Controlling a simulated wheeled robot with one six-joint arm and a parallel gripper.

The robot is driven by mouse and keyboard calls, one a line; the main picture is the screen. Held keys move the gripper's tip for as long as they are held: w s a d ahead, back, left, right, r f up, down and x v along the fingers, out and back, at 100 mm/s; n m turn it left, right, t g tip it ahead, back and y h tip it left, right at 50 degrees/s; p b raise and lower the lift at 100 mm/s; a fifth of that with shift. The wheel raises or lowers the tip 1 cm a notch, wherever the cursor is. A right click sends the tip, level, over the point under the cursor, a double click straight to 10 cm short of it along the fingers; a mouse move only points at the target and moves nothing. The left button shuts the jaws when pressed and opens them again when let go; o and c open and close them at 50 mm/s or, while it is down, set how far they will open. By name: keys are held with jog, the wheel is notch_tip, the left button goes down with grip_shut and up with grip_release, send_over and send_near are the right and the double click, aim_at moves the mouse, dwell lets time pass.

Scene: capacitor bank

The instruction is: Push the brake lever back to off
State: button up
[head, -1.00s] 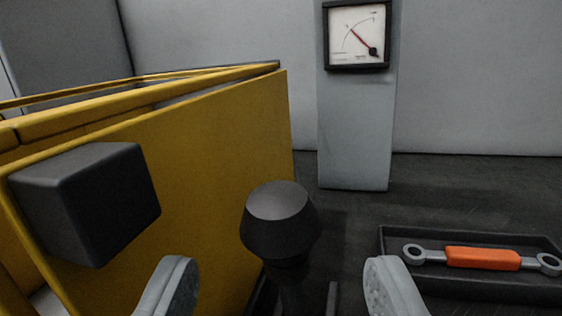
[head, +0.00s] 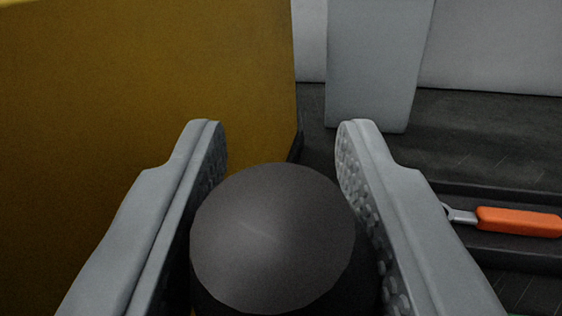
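The brake lever's round black knob (head: 272,238) fills the lower middle of the view, seen from close above. The rest of the lever is hidden below it. My gripper (head: 280,126) is open, with one grey finger on each side of the knob. The fingertips reach past the knob's far side. The knob lies between the fingers; I cannot tell whether either pad touches it.
A yellow panel (head: 150,90) stands close on the left. A grey post (head: 375,65) rises behind, against the pale wall (head: 490,45). At the right, an orange-handled wrench (head: 518,221) lies in a dark tray (head: 500,250). Dark floor (head: 480,140) lies between.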

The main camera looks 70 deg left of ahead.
grip_shut()
jog(key=w+a+f+g+h, duration=0.1)
jog(key=w+a+h, duration=0.1)
jog(key=w+a, duration=0.2)
jog(key=shift+a+f+m+h, duration=0.3)
jog(key=shift+f+m, duration=0.1)
jog(key=o, duration=0.6)
grip_release()
jog(key=v, duration=1.7)
jog(key=shift+d+r, duration=0.1)
jog(key=shift+d, duration=0.1)
